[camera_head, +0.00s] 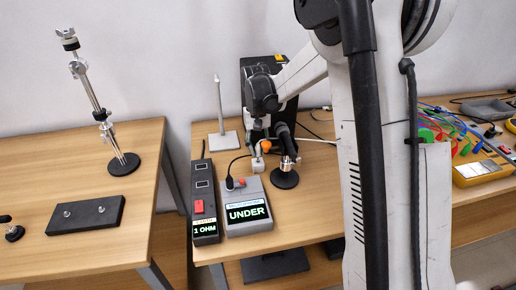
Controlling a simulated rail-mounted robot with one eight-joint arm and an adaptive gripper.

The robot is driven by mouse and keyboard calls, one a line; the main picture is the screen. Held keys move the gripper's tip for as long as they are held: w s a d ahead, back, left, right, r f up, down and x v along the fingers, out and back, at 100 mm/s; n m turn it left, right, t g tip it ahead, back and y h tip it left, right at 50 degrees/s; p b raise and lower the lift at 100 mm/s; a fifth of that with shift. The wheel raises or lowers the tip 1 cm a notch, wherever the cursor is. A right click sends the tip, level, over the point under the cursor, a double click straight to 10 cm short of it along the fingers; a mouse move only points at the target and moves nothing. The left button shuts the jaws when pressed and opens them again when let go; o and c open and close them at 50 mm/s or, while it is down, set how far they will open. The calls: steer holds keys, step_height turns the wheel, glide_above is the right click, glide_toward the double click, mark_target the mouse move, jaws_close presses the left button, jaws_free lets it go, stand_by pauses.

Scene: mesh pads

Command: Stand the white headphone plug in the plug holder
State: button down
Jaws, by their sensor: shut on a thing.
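My gripper (258,156) hangs fingers-down over the middle table, just behind the grey box with the "UNDER" display. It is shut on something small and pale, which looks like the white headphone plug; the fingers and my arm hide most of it. A round black-based stand with a silver top (286,178) is just right of my gripper, apart from it as far as I can see. I cannot tell for certain which thing is the plug holder.
The "UNDER" box (247,213) and a black "1 OHM" strip (205,203) stand at the table's front left. A grey post on a square base (222,143) is behind. The left table holds a clamp stand (124,164) and black block (88,215). Coloured cables (455,130) lie right.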

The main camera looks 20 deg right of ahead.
steer(key=shift+f+b, duration=1)
steer(key=shift+f, duration=0.4)
steer(key=c, duration=1.5)
jaws_free()
steer(key=shift+c, duration=0.2)
step_height(320, 180, up, 12)
steer(key=w, duration=0.1)
steer(key=shift+w, duration=0.4)
steer(key=shift+d, duration=0.1)
